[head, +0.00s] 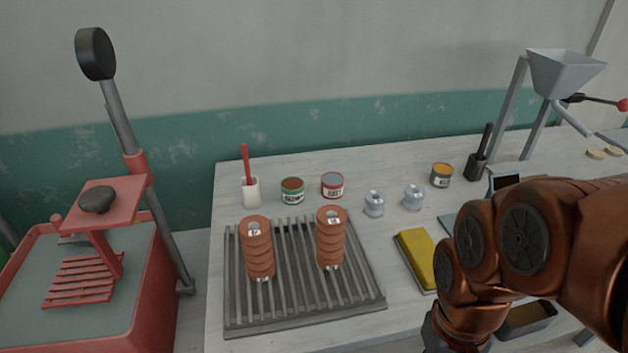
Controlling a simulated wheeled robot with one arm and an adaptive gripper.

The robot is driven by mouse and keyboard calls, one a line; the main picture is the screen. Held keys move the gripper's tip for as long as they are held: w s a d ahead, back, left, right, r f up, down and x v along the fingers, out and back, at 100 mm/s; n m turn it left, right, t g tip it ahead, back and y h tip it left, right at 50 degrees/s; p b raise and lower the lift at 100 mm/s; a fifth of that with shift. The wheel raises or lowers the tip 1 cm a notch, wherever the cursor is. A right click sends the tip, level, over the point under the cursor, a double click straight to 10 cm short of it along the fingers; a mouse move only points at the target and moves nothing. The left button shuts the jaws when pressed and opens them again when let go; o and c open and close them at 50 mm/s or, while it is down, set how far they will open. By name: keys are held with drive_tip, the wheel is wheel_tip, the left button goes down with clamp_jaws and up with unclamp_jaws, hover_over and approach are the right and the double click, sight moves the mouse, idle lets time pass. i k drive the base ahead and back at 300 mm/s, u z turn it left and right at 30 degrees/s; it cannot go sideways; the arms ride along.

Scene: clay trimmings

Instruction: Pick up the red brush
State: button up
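The red brush (246,163) stands handle up, slightly tilted, in a small white holder (251,192) at the back left of the table. Its lower end is hidden inside the holder. My copper-coloured arm reaches in from the right, over the front right of the table, far from the brush. My gripper's fingertips are not visible; only arm links and part of the wrist show at the lower right edge.
A slatted grey rack (300,312) with two stacks of orange discs (258,250) lies in front of the brush. A green-labelled can (292,191) stands right of the holder. A red press (105,225) stands left of the table. A yellow block (415,257) lies near my arm.

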sight(245, 148)
drive_tip(key=u, duration=0.05)
drive_tip(key=k, duration=0.65)
drive_tip(key=u, duration=0.3)
drive_tip(key=i, duration=0.75)
drive_tip(key=u, duration=0.6)
